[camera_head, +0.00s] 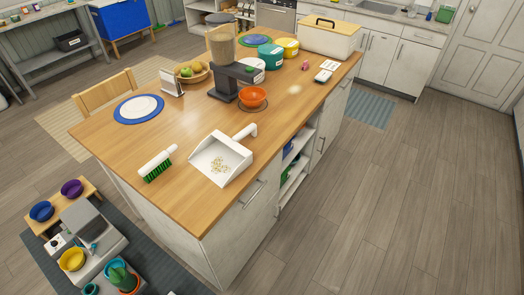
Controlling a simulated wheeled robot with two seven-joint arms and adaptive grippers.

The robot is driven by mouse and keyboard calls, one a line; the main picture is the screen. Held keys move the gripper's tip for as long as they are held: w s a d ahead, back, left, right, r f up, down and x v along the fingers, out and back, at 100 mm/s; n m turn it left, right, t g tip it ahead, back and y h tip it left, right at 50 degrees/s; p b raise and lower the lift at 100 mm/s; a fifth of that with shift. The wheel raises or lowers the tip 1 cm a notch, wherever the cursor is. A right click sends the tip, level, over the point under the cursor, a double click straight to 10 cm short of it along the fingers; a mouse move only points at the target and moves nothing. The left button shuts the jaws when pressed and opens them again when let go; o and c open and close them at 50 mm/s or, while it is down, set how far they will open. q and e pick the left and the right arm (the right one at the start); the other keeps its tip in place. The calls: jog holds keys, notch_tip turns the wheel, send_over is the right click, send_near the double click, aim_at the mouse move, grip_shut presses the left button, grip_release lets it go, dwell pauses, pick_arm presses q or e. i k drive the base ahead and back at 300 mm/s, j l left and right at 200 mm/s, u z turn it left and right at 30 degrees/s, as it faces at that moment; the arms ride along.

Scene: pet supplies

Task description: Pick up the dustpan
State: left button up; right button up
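A white dustpan (211,165) lies on the wooden top of the kitchen island, near its right front edge. Its white handle points up and to the right, towards the back. Neither of my grippers shows in the head view.
A blue-rimmed plate setting (139,108) is at the left. The wooden island top (185,200) is clear in front. Open floor (350,200) lies right of the island.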

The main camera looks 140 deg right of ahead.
aim_at(238, 157)
jog(key=z, duration=2.25)
